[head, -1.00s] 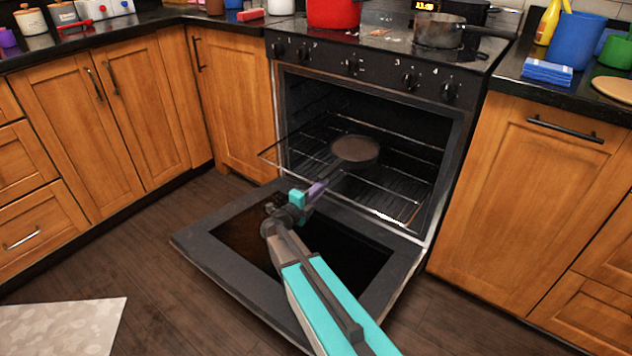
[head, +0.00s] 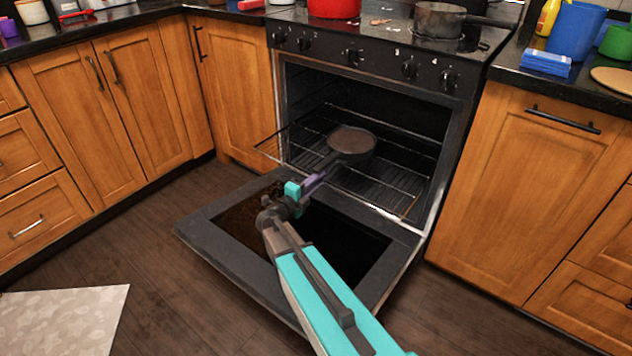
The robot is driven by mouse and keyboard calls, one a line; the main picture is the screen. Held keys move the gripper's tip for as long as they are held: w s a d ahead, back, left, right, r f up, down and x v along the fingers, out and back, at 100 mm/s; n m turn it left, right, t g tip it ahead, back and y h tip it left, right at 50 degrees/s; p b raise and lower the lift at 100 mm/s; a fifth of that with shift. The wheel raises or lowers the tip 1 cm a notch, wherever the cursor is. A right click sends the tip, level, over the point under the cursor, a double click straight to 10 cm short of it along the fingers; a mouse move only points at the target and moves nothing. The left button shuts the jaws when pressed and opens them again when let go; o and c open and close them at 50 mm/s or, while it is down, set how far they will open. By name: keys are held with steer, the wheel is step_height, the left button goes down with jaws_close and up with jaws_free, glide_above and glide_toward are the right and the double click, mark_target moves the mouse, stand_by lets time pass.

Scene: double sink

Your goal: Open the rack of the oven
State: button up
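The oven (head: 352,58) has its door (head: 210,232) folded down. A wire rack (head: 388,194) sits inside and juts out of the opening, its left front corner sticking out past the frame. A dark pan (head: 353,139) rests on the rack, its handle pointing toward me. My gripper (head: 314,181) is above the open door at the rack's front edge, close to the pan's handle. Whether it touches the rack or handle is unclear. The fingers are small and seen from behind, so their opening cannot be made out.
The stovetop holds a red pot (head: 333,8) and a grey saucepan (head: 438,20). Wooden cabinets (head: 541,190) stand close on both sides of the oven. The lowered door fills the floor space in front. A light rug (head: 65,320) lies at the lower left; the floor between is clear.

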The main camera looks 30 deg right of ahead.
steer(key=shift+a, duration=0.1)
steer(key=p+v, duration=0.3)
steer(key=v, duration=1)
steer(key=shift+s+a, duration=0.2)
steer(key=shift+a, duration=0.1)
stand_by(0.3)
